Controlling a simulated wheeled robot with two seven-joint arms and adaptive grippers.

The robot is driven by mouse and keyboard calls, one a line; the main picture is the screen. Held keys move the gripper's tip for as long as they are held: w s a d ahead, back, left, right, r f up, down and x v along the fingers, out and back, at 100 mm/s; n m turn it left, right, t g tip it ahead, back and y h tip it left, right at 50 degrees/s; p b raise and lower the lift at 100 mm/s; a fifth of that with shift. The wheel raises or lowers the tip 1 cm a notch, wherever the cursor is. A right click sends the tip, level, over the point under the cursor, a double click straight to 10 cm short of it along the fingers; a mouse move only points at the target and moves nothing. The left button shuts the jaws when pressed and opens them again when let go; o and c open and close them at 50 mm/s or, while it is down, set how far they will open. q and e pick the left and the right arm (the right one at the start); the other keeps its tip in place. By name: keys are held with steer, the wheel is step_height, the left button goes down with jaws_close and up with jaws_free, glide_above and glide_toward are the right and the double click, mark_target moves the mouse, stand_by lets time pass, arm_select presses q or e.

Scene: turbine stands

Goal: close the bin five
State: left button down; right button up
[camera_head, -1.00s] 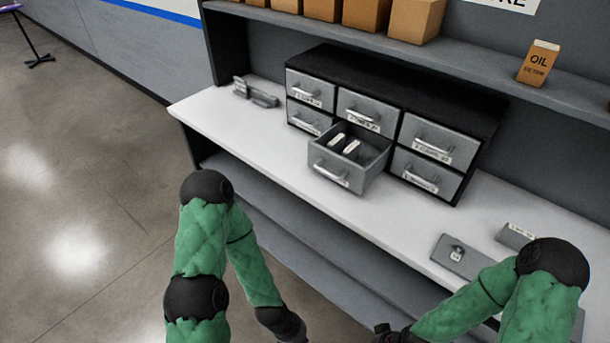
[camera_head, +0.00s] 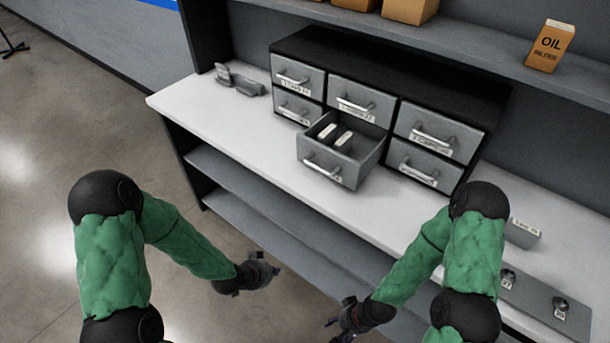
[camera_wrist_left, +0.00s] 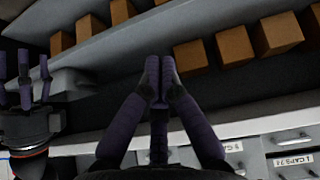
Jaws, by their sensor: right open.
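A black cabinet (camera_head: 395,80) on the white worktop has two rows of grey drawers. The bottom middle drawer (camera_head: 322,172) is pulled out towards me, and small pale-topped pieces (camera_head: 336,134) stand inside it. Its label is not readable, so I cannot confirm its number. The other drawers look shut. My left gripper (camera_head: 268,270) is below and in front of the open drawer, apart from it; in the left wrist view its fingertips (camera_wrist_left: 158,75) meet with nothing between them. My right gripper (camera_head: 338,322) is lower and further right, open and empty; it also shows in the left wrist view (camera_wrist_left: 25,75).
Grey items (camera_head: 240,80) lie on the worktop left of the cabinet. A grey plate with knobs (camera_head: 545,305) and a labelled block (camera_head: 523,233) are at the right. A shelf above holds an oil filter box (camera_head: 550,46) and brown boxes (camera_head: 410,8). Worktop before the drawer is clear.

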arm_select(q)
steer(key=w+d+r+m+t+h+b, duration=0.15)
steer(key=w+r+m+t, duration=0.3)
steer(key=r+m, duration=0.65)
steer(key=w+d+r+m+t+h+b, duration=0.1)
steer(key=w+r+m+t+h+b, duration=0.15)
steer(key=w+r+m, duration=0.75)
steer(key=w+d, duration=0.2)
steer(key=w+d+n+b, duration=0.1)
steer(key=w+d, duration=0.1)
steer(key=d, duration=0.1)
steer(key=w+d+n+b, duration=0.1)
steer(key=w+d, duration=0.1)
steer(key=d, duration=0.1)
steer(key=shift+r+h, duration=0.1)
steer(key=shift+h, duration=0.2)
